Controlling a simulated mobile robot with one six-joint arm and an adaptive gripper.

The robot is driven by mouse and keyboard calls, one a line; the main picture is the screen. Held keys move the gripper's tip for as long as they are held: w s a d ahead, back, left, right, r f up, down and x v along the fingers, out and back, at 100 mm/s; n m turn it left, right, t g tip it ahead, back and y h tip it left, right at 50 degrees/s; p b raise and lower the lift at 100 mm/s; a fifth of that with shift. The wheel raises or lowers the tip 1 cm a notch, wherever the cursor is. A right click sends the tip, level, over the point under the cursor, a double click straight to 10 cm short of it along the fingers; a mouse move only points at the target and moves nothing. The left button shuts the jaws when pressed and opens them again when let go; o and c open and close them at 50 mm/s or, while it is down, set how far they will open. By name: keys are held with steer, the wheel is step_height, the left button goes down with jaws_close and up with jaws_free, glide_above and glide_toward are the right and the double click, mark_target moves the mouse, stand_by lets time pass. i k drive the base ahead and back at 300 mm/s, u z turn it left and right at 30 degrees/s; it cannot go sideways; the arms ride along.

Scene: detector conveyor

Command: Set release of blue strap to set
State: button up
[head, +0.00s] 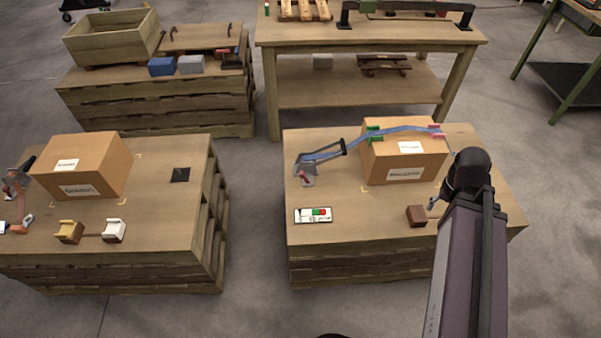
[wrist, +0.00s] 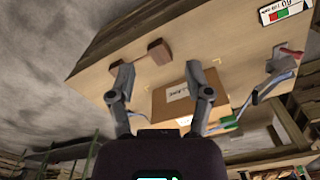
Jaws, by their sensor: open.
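The blue strap (head: 400,131) runs over the top of a cardboard box (head: 405,165) on the right pallet table. Its left end goes through a black bar to a grey release (head: 305,173) with a red lever, on the table left of the box. In the wrist view the strap (wrist: 273,84), red-levered release (wrist: 290,54) and box (wrist: 215,92) are at right. My gripper (wrist: 160,85) is open and empty, its fingers spread above the table. In the head view my arm mostly hides it, right of the box. I cannot tell the lever's setting.
A card with green and red patches (head: 313,215) lies in front of the release. A brown block (head: 417,215) stands near the front edge. Green (head: 375,133) and pink (head: 436,131) pieces sit on the box's top edges. The left pallet table (head: 150,215) holds another box.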

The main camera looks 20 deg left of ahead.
mark_target(302, 174)
steer(key=z, duration=0.55)
steer(key=k, duration=1.2)
steer(key=u, duration=0.8)
steer(key=i, duration=0.7)
